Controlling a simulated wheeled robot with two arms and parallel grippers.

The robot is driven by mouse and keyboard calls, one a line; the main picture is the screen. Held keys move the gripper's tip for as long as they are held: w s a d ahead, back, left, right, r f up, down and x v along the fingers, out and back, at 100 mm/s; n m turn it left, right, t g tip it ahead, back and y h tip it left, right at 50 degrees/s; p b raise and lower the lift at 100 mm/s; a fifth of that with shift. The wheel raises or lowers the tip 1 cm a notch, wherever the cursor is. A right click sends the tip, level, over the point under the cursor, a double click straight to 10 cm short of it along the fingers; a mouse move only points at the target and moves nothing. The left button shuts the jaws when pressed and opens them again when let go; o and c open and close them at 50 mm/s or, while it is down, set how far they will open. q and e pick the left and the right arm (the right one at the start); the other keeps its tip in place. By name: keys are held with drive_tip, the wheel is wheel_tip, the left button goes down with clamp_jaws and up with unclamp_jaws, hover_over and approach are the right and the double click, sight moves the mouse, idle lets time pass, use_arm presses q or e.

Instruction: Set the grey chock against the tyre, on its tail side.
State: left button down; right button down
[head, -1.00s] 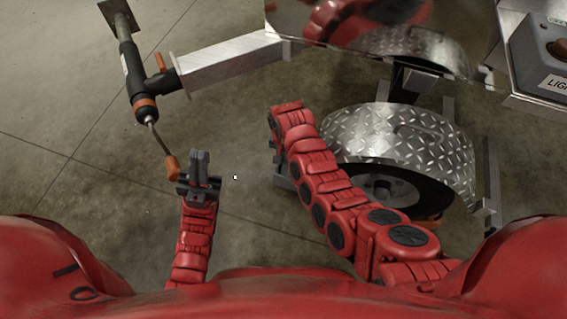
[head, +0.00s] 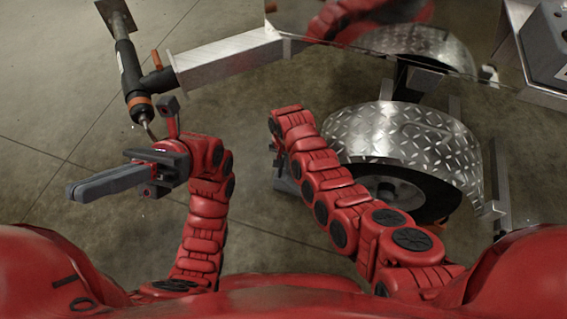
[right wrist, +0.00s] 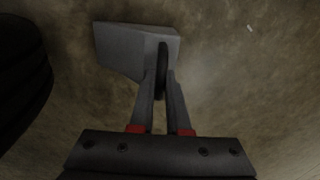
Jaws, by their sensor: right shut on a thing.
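The tyre (head: 432,193) is black with a grey hub, under a diamond-plate mudguard; it also shows as a dark curve at the left of the right wrist view (right wrist: 22,75). The grey chock (right wrist: 135,48) is a wedge-like block in the right wrist view, with a clear gap between it and the tyre. My right gripper (right wrist: 163,85) is shut on the chock, by a dark upright part between its fingers. I cannot tell whether the chock touches the floor. In the head view my right arm largely hides that hand. My left gripper (head: 88,187) points left, fingers together, empty.
The mudguard (head: 400,135) covers the tyre top. The trailer's aluminium beam (head: 228,58) and jack (head: 130,70) stand at upper left, the jack close behind my left gripper. A grey box (head: 548,45) is at upper right. Concrete floor is open at left.

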drive_tip(key=c, duration=0.9)
unclamp_jaws()
drive_tip(key=shift+s+d+f, duration=0.1)
drive_tip(key=shift+d+f, duration=0.05)
drive_tip(key=shift+d, duration=0.05)
use_arm(q)
drive_tip(key=shift+w+d, duration=0.1)
drive_tip(key=shift+w, duration=0.05)
